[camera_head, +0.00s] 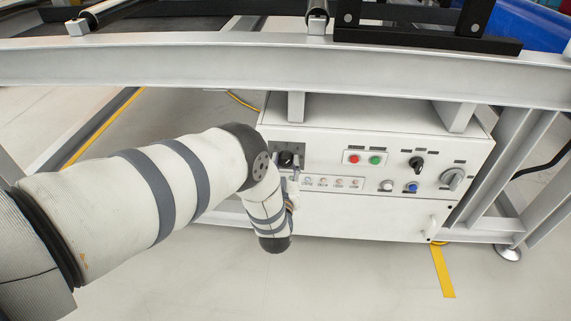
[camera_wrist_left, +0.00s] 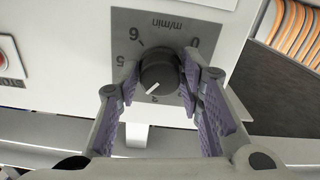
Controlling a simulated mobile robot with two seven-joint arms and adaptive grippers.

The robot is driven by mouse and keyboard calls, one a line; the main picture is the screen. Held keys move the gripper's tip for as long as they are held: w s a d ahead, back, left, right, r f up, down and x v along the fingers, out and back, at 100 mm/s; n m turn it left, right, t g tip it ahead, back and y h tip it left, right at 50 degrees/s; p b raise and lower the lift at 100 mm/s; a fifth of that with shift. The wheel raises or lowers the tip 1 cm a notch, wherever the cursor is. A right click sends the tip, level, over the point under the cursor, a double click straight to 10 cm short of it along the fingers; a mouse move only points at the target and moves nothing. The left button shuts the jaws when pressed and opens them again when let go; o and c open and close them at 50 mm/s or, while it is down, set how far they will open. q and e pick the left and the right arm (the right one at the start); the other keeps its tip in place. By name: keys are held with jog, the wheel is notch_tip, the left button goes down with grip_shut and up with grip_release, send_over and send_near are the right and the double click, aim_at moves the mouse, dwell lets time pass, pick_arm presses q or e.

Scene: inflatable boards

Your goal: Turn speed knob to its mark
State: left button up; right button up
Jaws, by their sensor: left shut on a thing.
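The speed knob is a round black knob (camera_wrist_left: 158,74) on a dark grey dial plate (camera_wrist_left: 160,22) marked "m/min", seen upside down in the left wrist view. Its white pointer line points to the lower left. The figures 6, 5 and 0 show around it; other figures are partly hidden by the fingers. My left gripper (camera_wrist_left: 160,78) is shut on the knob, with one purple-padded finger on each side. In the head view, the knob (camera_head: 286,158) shows small and dark at the panel's upper left, with my left gripper (camera_head: 291,168) at it. My right gripper is not in view.
The white control box (camera_head: 340,215) hangs under a grey frame beam (camera_head: 300,68). To the right are a red button (camera_head: 354,158), a green button (camera_head: 375,160), a black selector (camera_head: 416,163), a blue button (camera_head: 411,187) and a grey rotary switch (camera_head: 452,179). The floor in front is clear.

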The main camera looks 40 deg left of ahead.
pick_arm(q)
jog(key=shift+a+m, duration=0.1)
jog(key=shift+m, duration=0.5)
jog(key=o, duration=1.2)
jog(key=v, duration=1.2)
jog(key=shift+s, duration=0.1)
